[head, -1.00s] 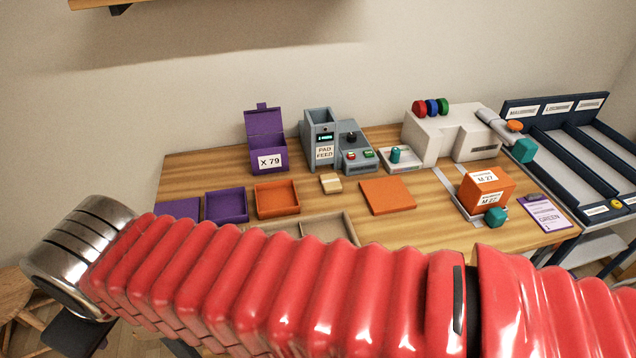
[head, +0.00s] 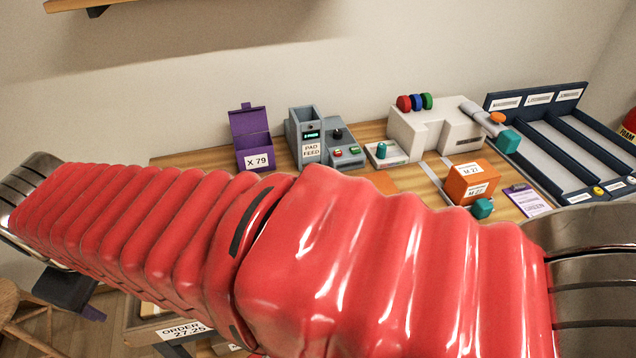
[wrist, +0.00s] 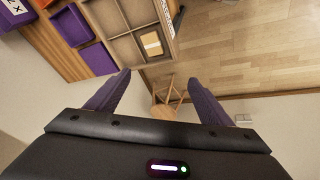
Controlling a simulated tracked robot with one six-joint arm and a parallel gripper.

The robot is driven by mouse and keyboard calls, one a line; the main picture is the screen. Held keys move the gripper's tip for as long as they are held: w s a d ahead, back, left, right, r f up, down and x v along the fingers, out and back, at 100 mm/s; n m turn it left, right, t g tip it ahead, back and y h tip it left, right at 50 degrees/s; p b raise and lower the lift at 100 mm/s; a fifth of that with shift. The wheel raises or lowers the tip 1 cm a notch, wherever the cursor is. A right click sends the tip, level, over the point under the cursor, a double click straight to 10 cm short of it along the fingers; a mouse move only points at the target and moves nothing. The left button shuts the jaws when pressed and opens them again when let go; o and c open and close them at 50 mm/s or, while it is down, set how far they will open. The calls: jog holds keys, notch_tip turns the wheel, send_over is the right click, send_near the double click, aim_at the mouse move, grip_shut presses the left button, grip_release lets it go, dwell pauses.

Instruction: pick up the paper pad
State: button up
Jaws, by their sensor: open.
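The paper pad is not clearly seen in the head view, where my red arm covers the table in front of the grey machine labelled PAD FEED (head: 311,150). In the wrist view a small tan block with a paler face (wrist: 151,43) lies in a compartment of a divided tray (wrist: 124,47); I cannot tell whether it is the paper pad. My gripper (wrist: 160,77) is open and empty, its two purple fingers wide apart. It is apart from the tray, which lies beyond the fingertips.
A purple box labelled X 79 (head: 253,153), a white press (head: 435,128), an orange block labelled M 27 (head: 470,182) and a dark rack (head: 560,140) stand along the back and right. In the wrist view a wooden stool (wrist: 165,108) stands on open floor.

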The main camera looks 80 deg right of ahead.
jog(key=shift+o, duration=1.1)
jog(key=w+d+f+g+h, duration=0.1)
jog(key=d, duration=0.5)
jog(key=w+d+n+g+h, duration=0.1)
jog(key=w+d+g, duration=0.1)
jog(key=d, duration=0.5)
jog(key=shift+w+d+f+g, duration=0.25)
jog(key=shift+w+f+g, duration=0.05)
jog(key=shift+f, duration=0.1)
jog(key=d+f+n+g+h, duration=0.2)
jog(key=d+f+g, duration=0.2)
jog(key=d, duration=1.1)
jog(key=s+d+f+g, duration=0.2)
jog(key=s+d+f, duration=0.1)
jog(key=d, duration=0.4)
jog(key=s+d+f+n+g, duration=0.1)
jog(key=s+d+f, duration=0.3)
jog(key=d, duration=0.4)
jog(key=s+d+f+n+g, duration=0.1)
jog(key=s+d+f+g, duration=0.2)
jog(key=d+f, duration=0.2)
jog(key=shift+s+d+f+g, duration=0.1)
jog(key=shift+d+f+g, duration=0.1)
jog(key=shift+d, duration=0.55)
jog(key=shift+s+d+f+g, duration=0.1)
jog(key=shift+d+f, duration=0.05)
jog(key=shift+d, duration=0.55)
jog(key=shift+s+d+f+n, duration=0.1)
jog(key=shift+d+n, duration=0.1)
jog(key=shift+n, duration=0.1)
